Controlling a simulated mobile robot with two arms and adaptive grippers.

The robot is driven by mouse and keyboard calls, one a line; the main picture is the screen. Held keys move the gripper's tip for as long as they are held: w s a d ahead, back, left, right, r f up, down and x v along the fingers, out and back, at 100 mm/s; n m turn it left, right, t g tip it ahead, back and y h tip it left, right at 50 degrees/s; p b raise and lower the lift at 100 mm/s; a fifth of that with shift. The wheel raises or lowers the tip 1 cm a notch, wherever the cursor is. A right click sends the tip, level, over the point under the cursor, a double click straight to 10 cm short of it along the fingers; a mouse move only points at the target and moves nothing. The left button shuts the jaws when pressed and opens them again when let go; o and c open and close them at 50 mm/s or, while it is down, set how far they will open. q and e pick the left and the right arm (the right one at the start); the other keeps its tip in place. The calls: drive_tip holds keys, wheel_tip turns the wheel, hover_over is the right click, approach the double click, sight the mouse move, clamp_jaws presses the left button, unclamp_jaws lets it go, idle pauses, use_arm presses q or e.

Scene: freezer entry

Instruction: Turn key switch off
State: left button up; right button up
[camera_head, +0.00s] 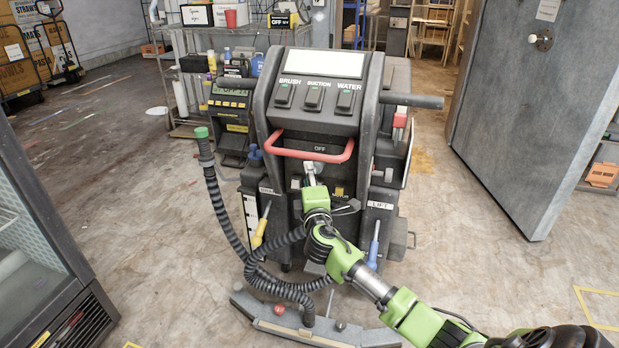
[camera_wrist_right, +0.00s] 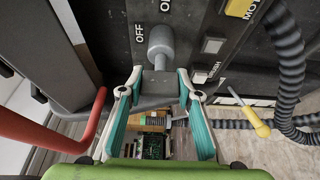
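The floor machine (camera_head: 320,115) stands in the middle of the head view, with an OFF label below its console. In the right wrist view the grey key switch (camera_wrist_right: 161,44) sits on the black panel, with OFF printed to its left and ON above it. Its flat key head (camera_wrist_right: 160,86) points toward the camera. My right gripper (camera_head: 311,172) is at the panel below the red handle. In the wrist view its fingers (camera_wrist_right: 160,76) are apart, one on each side of the key head; whether they touch it is unclear. My left gripper is not in view.
The red handle (camera_head: 312,156) arches just above my right gripper and appears at left in the wrist view. A black hose (camera_head: 222,215) hangs left of the machine. A glass-fronted cabinet (camera_head: 40,230) stands at left, a grey door (camera_head: 535,110) at right.

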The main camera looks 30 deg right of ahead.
drive_tip(key=o, duration=0.4)
drive_tip(key=shift+a+f, duration=0.1)
drive_tip(key=v, duration=1.2)
